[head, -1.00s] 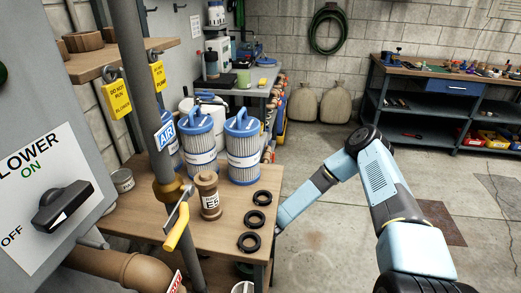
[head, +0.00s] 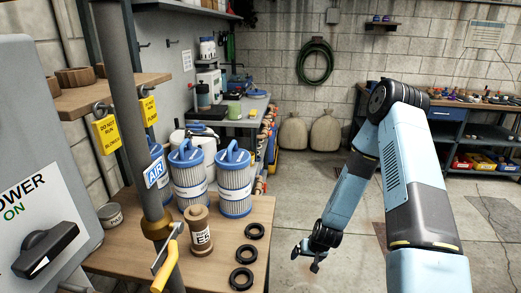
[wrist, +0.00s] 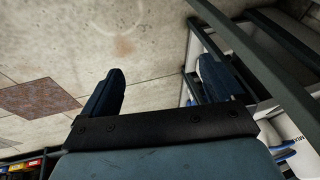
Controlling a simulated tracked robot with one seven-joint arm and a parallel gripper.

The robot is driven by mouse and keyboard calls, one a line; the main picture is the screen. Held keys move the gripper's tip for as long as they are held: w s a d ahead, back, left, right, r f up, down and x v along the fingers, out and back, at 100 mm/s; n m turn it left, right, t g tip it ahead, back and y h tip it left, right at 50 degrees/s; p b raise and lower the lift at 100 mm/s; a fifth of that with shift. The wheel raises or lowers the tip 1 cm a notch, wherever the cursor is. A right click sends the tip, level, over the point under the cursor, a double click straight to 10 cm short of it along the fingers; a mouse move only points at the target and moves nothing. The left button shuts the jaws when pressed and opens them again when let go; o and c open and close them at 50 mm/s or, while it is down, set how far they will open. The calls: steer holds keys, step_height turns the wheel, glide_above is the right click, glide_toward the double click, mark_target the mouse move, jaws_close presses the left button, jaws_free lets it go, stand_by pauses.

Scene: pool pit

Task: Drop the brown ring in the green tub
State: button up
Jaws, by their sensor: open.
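Brown rings (head: 76,78) sit on the wooden shelf at the upper left in the head view; a single one cannot be told apart as the task's ring. My gripper (head: 312,257) hangs over open floor right of the near table, well away from both. In the wrist view my gripper (wrist: 160,80) shows two dark fingers spread apart with only floor between them. It is open and empty.
The near table (head: 190,263) holds blue-topped filters (head: 234,180), a brown cylinder (head: 198,230) and black rings (head: 241,279). A grey pole (head: 128,110) with a yellow-handled valve (head: 167,265) stands before it.

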steer(key=s+d+r+n+h, duration=0.1)
steer(key=d+r, duration=0.1)
steer(key=r, duration=1.5)
steer(key=s+d+r+h, duration=0.1)
steer(key=d+r, duration=0.1)
steer(key=r, duration=1.5)
steer(key=s+d+r+t, duration=0.1)
steer(key=s+r+t, duration=0.1)
steer(key=s+r, duration=1.9)
steer(key=shift+s+d+r, duration=0.25)
steer(key=shift+s+d, duration=0.05)
steer(key=shift+s, duration=1.35)
